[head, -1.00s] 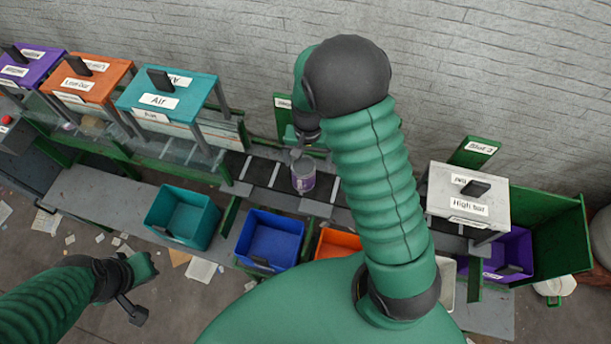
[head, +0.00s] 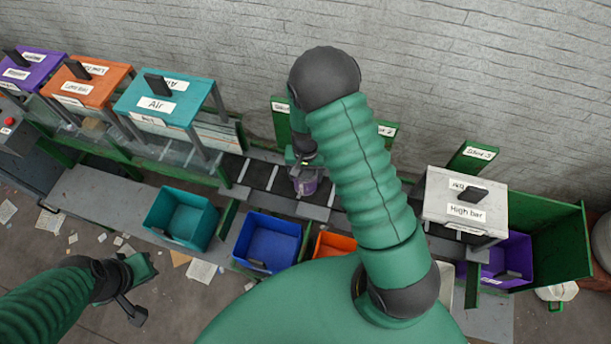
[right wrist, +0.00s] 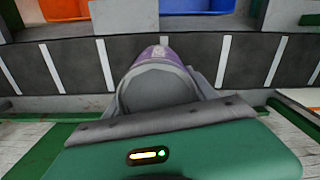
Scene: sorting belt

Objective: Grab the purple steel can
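The purple can (head: 308,187) stands on the dark belt, partly hidden under my right gripper (head: 303,172). In the right wrist view the can (right wrist: 158,82) shows its grey end and purple side just past the gripper body. Grey finger parts (right wrist: 203,84) lie close beside the can; I cannot tell whether they press on it. My left gripper (head: 142,286) is empty and open at the lower left, far from the can.
A teal bin (head: 182,218), a blue bin (head: 268,240) and an orange bin (head: 335,243) stand in front of the belt (head: 260,174). A white "High bar" gate (head: 465,200) and a purple bin (head: 515,252) are right. Teal, orange and purple gates stand left.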

